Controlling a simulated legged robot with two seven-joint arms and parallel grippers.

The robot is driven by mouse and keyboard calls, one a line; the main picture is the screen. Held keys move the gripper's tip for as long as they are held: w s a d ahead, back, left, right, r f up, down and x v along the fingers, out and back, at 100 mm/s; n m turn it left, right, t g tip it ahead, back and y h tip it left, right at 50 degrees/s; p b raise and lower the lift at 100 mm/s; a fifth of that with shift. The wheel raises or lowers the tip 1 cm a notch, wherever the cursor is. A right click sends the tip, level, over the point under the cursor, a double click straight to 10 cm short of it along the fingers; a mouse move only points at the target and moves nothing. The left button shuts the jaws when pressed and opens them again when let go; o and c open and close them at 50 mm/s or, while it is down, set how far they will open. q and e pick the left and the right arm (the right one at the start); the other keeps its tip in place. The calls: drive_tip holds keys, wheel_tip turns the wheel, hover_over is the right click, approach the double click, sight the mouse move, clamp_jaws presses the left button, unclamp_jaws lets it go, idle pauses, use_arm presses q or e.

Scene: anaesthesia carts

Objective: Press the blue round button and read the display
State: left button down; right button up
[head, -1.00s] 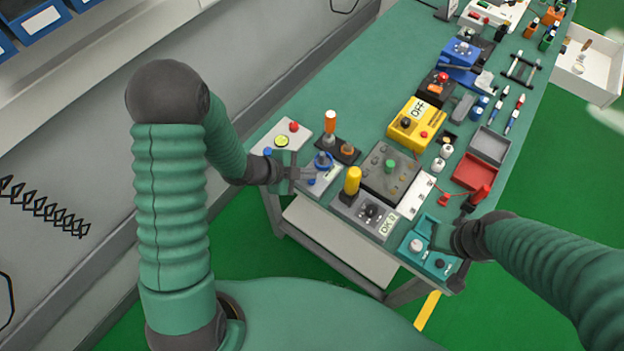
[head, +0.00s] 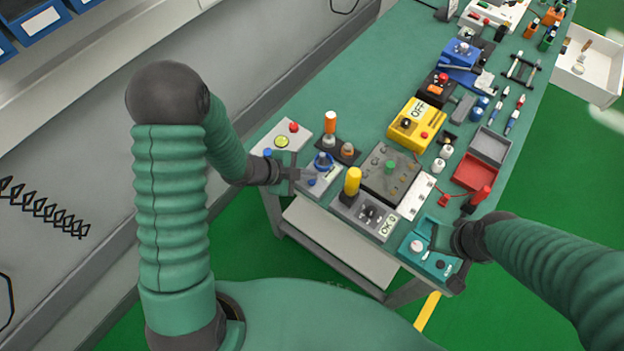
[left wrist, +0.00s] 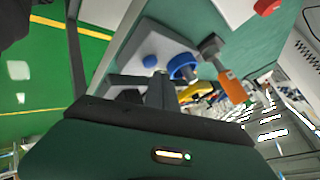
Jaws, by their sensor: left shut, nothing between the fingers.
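A pale box (head: 300,152) at the cart's near left corner carries a red button (head: 294,127), a round yellow-green face (head: 281,141) and a blue round button (head: 267,152). Beside it, a grey box has a blue ring-shaped knob (head: 323,161) and a small blue button (head: 311,182). In the left wrist view the knob (left wrist: 182,66) and small button (left wrist: 150,61) show beyond the fingers. My left gripper (head: 300,174) is shut and empty, close to the grey box; contact is unclear. My right gripper (head: 434,236) is over the teal box (head: 415,248); its jaws are unclear. No readable display shows.
An orange-handled lever (head: 330,122), a yellow-handled lever (head: 352,181) and a grey panel with a green button (head: 390,164) stand close by. A yellow box (head: 416,125) and red tray (head: 474,172) lie farther along. The cart top's far left is clear.

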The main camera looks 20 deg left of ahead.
sight(309, 182)
idle(0.6)
use_arm(q)
drive_tip(key=shift+f, duration=0.35)
drive_tip(key=shift+s+f+b, duration=0.1)
drive_tip(key=shift+f+b, duration=0.3)
drive_tip(key=shift+b, duration=0.15)
idle(0.6)
drive_tip(key=shift+r+p, duration=0.8)
wheel_tip(309, 182, up, 5)
drive_tip(key=p, duration=0.4)
drive_tip(key=shift+r+p, duration=0.1)
drive_tip(key=shift+p, duration=0.3)
